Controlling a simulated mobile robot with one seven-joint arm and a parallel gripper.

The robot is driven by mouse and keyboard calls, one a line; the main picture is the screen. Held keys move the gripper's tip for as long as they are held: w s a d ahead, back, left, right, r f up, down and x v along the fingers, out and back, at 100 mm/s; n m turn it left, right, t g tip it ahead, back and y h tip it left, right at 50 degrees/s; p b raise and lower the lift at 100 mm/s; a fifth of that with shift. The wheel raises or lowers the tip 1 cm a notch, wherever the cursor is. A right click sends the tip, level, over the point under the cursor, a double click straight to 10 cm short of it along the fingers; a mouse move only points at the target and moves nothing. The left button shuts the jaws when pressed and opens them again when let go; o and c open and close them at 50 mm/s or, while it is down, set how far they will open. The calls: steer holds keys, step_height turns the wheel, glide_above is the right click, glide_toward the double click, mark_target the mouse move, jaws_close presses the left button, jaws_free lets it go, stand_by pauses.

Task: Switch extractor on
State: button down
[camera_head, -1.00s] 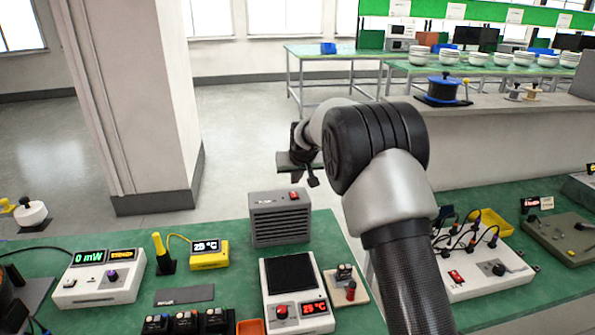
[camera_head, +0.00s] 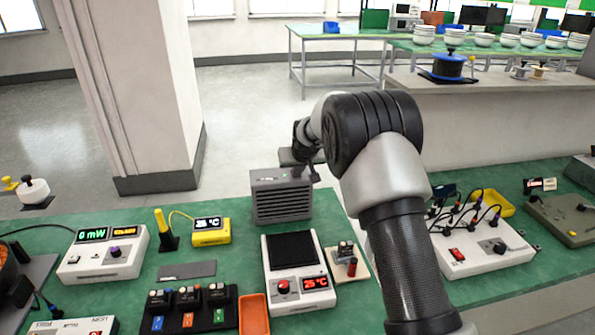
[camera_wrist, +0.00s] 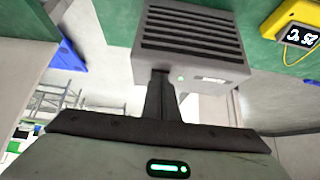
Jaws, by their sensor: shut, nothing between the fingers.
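The extractor (camera_head: 281,203) is a grey box with dark horizontal slats, standing at the back edge of the green bench. A small green light shows on its top in the head view, beside my gripper (camera_head: 307,178). In the wrist view the extractor (camera_wrist: 190,35) is at the top, its slatted face above and its top panel below, with a green light (camera_wrist: 182,78) and a pale label. My gripper (camera_wrist: 160,75) is shut and empty, its tips at the edge of that panel. I cannot tell whether they touch it. The switch itself is partly hidden.
A white hotplate-like unit (camera_head: 308,288) with a red display stands in front of the extractor. A yellow meter (camera_head: 210,238) stands to its left. A white box with cables (camera_head: 490,255) is at right. Floor lies open behind the bench.

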steer(key=shift+r, duration=0.15)
steer(key=shift+r+p, duration=0.35)
steer(key=shift+r, duration=0.3)
steer(key=shift+r, duration=0.4)
step_height(320, 180, up, 3)
steer(key=shift+s+p, duration=0.1)
steer(key=shift+p, duration=0.7)
steer(key=s+d+r, duration=0.1)
steer(key=s+r, duration=0.5)
steer(key=s, duration=0.2)
steer(key=shift+d+r+b, duration=0.15)
steer(key=shift+d+b, duration=0.2)
steer(key=shift+b, duration=0.05)
